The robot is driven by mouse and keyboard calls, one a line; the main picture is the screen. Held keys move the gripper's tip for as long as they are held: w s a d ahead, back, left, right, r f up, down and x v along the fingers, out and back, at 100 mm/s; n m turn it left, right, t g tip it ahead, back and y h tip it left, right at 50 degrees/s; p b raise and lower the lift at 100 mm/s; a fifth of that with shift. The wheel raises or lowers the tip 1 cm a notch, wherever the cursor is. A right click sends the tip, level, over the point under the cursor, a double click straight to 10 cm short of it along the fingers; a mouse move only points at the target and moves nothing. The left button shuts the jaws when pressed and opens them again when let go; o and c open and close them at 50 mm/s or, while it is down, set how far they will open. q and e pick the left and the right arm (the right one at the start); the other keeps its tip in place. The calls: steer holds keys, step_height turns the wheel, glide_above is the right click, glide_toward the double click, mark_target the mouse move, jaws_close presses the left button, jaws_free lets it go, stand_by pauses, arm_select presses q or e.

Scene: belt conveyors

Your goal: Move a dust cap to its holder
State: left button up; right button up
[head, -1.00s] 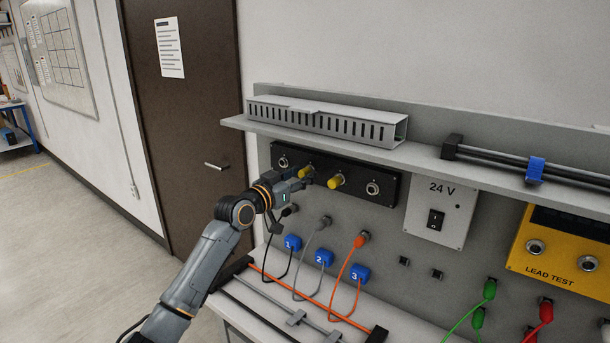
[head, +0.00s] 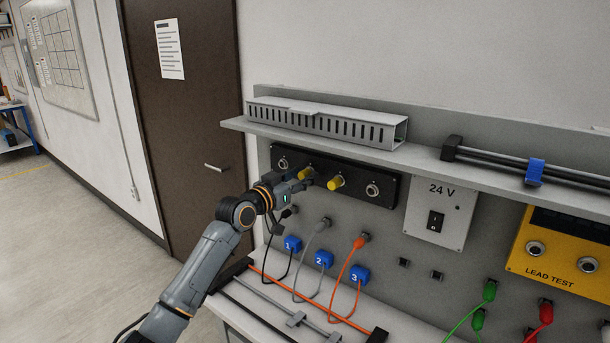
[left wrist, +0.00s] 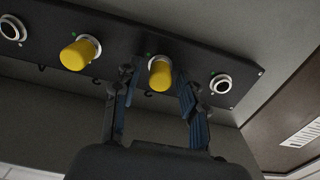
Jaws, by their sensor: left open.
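Two yellow dust caps sit on the black socket panel (head: 389,189). The left cap (head: 306,173) is by my left gripper (head: 303,181); the right cap (head: 336,182) stands clear of it. In the left wrist view the picture is turned over: one cap (left wrist: 160,74) shows between the tips of my open left gripper (left wrist: 158,92), with gaps on both sides, and the other cap (left wrist: 77,54) is to its left. Small dark hooks show along the panel's edge there; I cannot tell whether they are the holder. My right gripper is out of view.
Bare ring sockets (head: 372,189) sit at the panel's ends. A shelf with a slotted grey duct (head: 325,121) overhangs it. Below are blue numbered blocks (head: 324,259) with cables, including an orange plug (head: 358,243). A 24 V switch box (head: 438,212) stands right.

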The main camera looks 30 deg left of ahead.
mark_target(301, 177)
arm_select(q)
jaws_close()
steer(key=shift+f, duration=0.1)
steer(key=shift+s, duration=0.15)
steer(key=shift+s+a, duration=0.15)
steer(key=shift+s, duration=0.6)
steer(key=shift+s+a+p, duration=0.1)
steer(key=shift+s+p, duration=0.3)
steer(key=shift+s, duration=1.4)
